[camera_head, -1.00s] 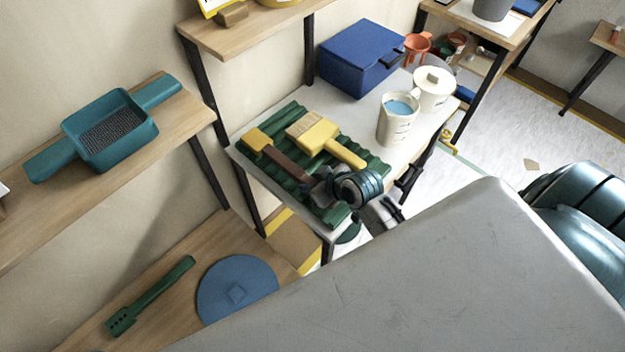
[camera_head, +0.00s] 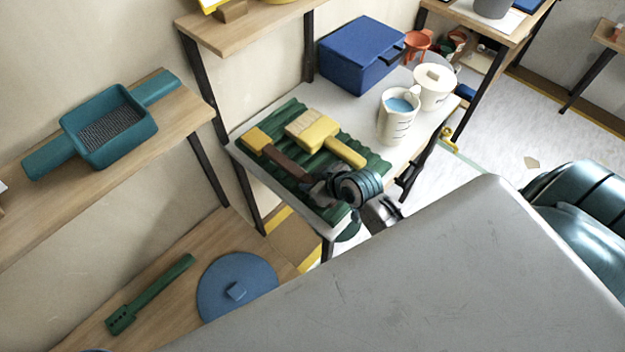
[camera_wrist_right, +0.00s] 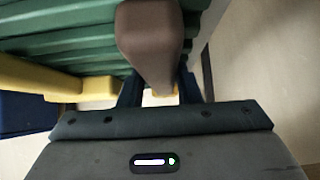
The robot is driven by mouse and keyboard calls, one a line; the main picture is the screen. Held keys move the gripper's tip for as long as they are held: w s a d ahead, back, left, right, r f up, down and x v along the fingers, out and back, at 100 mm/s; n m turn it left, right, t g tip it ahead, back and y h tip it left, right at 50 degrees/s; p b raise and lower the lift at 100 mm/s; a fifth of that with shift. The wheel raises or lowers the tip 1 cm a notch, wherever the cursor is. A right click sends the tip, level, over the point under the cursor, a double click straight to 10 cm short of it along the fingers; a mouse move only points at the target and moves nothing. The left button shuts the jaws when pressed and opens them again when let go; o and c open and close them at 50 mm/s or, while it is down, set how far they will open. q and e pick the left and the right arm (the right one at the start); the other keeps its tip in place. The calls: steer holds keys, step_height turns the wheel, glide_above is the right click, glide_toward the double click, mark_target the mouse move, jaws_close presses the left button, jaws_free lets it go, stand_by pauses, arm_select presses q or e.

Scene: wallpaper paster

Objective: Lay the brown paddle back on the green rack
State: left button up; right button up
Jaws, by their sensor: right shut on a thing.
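The brown paddle (camera_head: 284,160) has a brown handle and a yellow-tan block at its far left end. It is over the left part of the green rack (camera_head: 294,111), a ridged tray on the grey table. My right gripper (camera_head: 322,187) is shut on the handle's near end, close to the rack's front. In the right wrist view the brown handle (camera_wrist_right: 150,40) comes out from between my fingers, with green ridges behind it. I cannot tell whether the paddle touches the ridges. My left gripper is not in view.
A yellow brush (camera_head: 322,135) lies on the rack beside the paddle. A blue box (camera_head: 358,55), a jug (camera_head: 398,118) of blue liquid and a white lidded pot (camera_head: 434,88) stand behind and right. A teal tray (camera_head: 108,128) is on the left shelf.

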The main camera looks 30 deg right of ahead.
steer(key=shift+f, duration=0.2)
steer(key=o, duration=1.2)
steer(key=b+v, duration=0.1)
steer(key=v, duration=1)
